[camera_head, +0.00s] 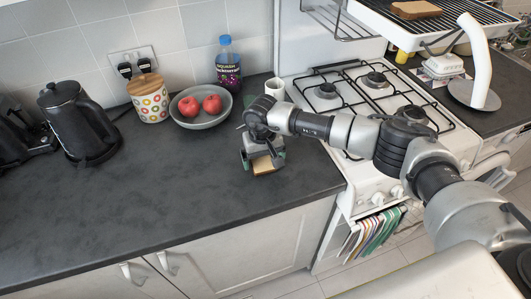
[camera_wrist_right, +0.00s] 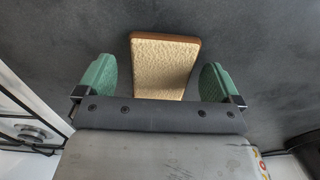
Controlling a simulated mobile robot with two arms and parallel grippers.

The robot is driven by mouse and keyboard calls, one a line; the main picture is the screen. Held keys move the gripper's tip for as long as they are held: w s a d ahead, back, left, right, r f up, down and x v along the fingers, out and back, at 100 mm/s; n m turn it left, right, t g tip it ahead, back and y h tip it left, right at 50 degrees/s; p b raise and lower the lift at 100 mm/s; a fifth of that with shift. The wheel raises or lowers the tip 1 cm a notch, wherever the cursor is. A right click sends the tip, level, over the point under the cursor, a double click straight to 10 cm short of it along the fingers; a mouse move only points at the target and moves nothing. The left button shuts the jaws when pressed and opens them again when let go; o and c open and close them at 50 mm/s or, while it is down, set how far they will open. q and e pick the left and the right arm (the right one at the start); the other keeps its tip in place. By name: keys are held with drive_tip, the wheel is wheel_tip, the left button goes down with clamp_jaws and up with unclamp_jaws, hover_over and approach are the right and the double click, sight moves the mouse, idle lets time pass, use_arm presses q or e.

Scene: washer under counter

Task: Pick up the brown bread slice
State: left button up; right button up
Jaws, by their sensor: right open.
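The brown bread slice (camera_head: 264,166) lies on the dark countertop near its right end, partly hidden under my right gripper in the head view. In the right wrist view the bread slice (camera_wrist_right: 163,68) shows a pale, grainy face with a brown crust. My right gripper (camera_head: 264,160) points down over it. Its green fingers (camera_wrist_right: 157,78) are open, one on each side of the slice, with a gap on both sides. The near end of the slice is hidden behind the gripper body. My left gripper is not in view.
A grey bowl (camera_head: 201,121) with two red apples, a purple bottle (camera_head: 229,65), a dotted canister (camera_head: 150,99) and a black kettle (camera_head: 77,122) stand along the back. The white stove (camera_head: 366,98) is at right. The front left counter is clear. Another bread-like piece (camera_head: 416,9) lies on the rack.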

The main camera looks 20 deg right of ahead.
drive_tip(key=shift+f, duration=0.3)
drive_tip(key=c, duration=1.1)
drive_tip(key=shift+o, duration=0.2)
drive_tip(key=shift+r, duration=0.15)
